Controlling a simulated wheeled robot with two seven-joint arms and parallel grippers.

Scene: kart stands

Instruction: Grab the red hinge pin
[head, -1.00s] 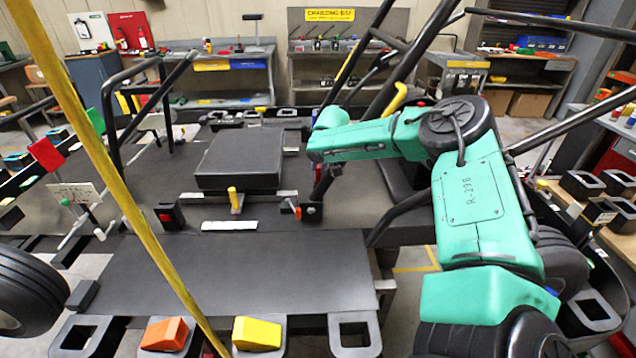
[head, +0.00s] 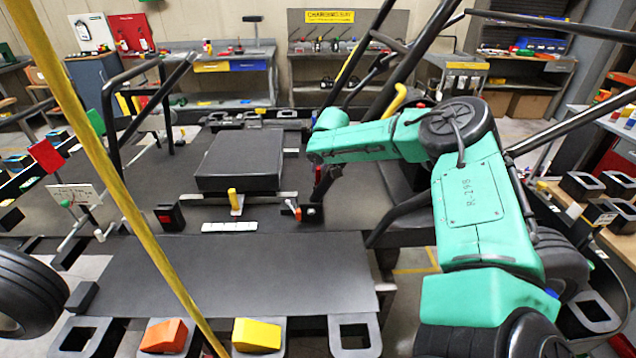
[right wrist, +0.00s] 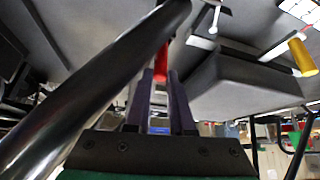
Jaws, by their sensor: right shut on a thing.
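My right gripper (head: 317,193) hangs from the green right arm over the right part of the dark kart deck, beside a small black block. In the right wrist view, its two fingers (right wrist: 162,78) are shut on the red hinge pin (right wrist: 161,60), which shows as a red piece between the tips. In the head view the pin is mostly hidden by the gripper. I cannot tell whether the pin is still seated in a fitting. My left gripper is not in view.
A thick black tube (right wrist: 90,85) passes close by the fingers in the wrist view. On the deck stand a black padded box (head: 240,163), a yellow peg (head: 235,200) and an orange-red lever (head: 292,208). A yellow pole (head: 120,190) crosses the left foreground. The front deck panel is clear.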

